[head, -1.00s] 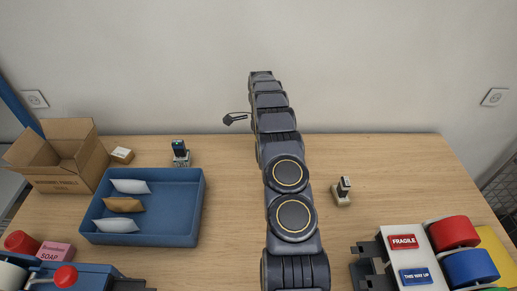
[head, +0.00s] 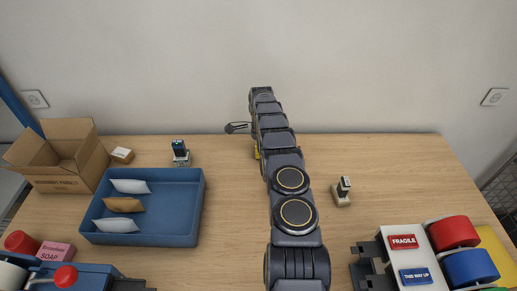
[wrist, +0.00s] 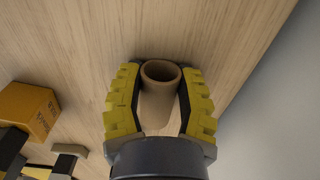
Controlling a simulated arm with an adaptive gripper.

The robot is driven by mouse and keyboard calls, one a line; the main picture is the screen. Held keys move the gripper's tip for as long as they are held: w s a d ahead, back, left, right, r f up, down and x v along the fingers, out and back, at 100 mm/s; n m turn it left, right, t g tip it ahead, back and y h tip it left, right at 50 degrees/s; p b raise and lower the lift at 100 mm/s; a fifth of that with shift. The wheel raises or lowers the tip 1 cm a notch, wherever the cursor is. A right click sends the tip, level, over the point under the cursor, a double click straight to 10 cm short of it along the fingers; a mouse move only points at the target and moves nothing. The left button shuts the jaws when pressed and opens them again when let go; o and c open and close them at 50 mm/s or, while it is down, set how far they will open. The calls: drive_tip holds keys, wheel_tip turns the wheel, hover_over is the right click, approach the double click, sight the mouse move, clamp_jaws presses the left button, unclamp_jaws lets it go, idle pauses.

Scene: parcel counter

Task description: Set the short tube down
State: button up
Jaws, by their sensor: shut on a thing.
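The short tube (wrist: 160,105) is a brown, hollow, open-ended cylinder in the wrist view. My gripper (wrist: 160,76) has its yellow-padded fingers shut on it, one on each side. The tube's open rim shows between the fingertips, against the wooden counter. I cannot tell whether the tube touches the counter. In the head view my arm hides the tube and most of the gripper; only a bit of yellow finger (head: 257,151) shows near the counter's back edge.
The counter (head: 230,190) is bare around the tube, with the wall close behind. An orange-brown box (wrist: 28,110) lies left in the wrist view. A blue tray (head: 185,220) with several pouches and an open carton (head: 62,180) stand left; a small stamp (head: 343,190) stands right.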

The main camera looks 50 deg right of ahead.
drive_tip(key=o, duration=0.7)
